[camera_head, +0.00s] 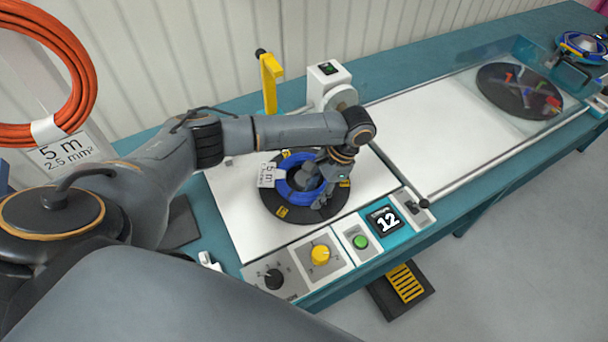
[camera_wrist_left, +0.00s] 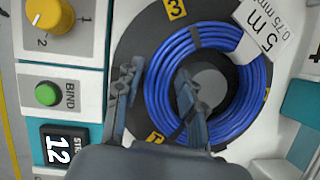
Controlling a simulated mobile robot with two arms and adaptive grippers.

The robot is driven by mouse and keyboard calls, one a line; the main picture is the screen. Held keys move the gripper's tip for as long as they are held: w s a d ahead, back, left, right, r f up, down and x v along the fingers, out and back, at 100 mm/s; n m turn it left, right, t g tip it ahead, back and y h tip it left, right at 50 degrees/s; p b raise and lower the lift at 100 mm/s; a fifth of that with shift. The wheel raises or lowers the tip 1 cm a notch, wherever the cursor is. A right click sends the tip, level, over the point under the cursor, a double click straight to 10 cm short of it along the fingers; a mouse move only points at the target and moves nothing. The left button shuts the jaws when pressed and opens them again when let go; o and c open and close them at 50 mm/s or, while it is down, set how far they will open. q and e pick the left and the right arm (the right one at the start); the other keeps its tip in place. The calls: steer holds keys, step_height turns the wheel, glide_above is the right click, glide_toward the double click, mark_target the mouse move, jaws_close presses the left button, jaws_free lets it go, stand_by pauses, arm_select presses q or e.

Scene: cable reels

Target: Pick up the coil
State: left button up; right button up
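A blue cable coil (camera_head: 287,188) lies flat on a black disc (camera_head: 272,205) with yellow number marks. It also shows in the left wrist view (camera_wrist_left: 237,115), with a white tag (camera_wrist_left: 263,28) reading 5 m on it. My left gripper (camera_head: 315,189) is over the coil's near right part. In the left wrist view the gripper (camera_wrist_left: 158,78) is open, with one finger outside the ring and the other over the grey hub inside it. A section of the ring lies between the fingers. I cannot tell whether they touch the cable. My right gripper is not in view.
A front panel has a black knob (camera_head: 273,279), a yellow knob (camera_head: 320,254), a green button (camera_head: 360,241) and a display (camera_head: 384,221) reading 12. A yellow post (camera_head: 270,82) stands behind. An orange coil (camera_head: 77,75) hangs at left. The white bench surface (camera_head: 440,130) right of my arm is clear.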

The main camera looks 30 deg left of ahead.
arm_select(q)
jaws_close()
steer(key=shift+r, duration=0.15)
steer(key=shift+w+r, duration=0.1)
steer(key=shift+r, duration=0.15)
step_height(320, 180, up, 2)
steer(key=shift+r+b, duration=0.15)
steer(key=shift+b, duration=0.55)
steer(key=s+d+r, duration=0.7)
steer(key=d+r, duration=0.3)
steer(key=d, duration=0.1)
steer(key=shift+s+d+p, duration=0.4)
